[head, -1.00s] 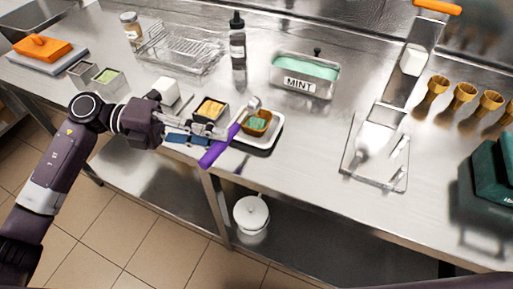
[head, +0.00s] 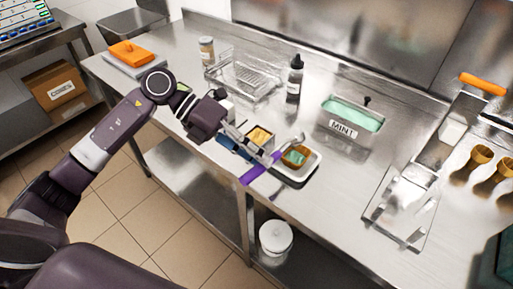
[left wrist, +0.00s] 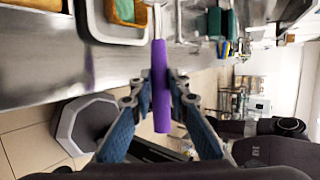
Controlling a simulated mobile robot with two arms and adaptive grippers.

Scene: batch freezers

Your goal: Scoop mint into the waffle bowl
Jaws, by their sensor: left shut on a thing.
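My left gripper (head: 256,160) is shut on the purple handle of a scoop (head: 254,177). The handle also shows between the fingers in the left wrist view (left wrist: 161,85). The scoop's metal head is at the far side of the waffle bowl (head: 285,154), above or at its rim; I cannot tell if they touch. The brown bowl holds green mint (head: 298,158) and sits on a white tray (head: 311,172). The metal tub labelled MINT (head: 341,132), with green mint inside, stands behind and to the right. My right gripper is not in view.
A small container of tan topping (head: 259,136) is left of the tray. Counter between the trays is clear.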

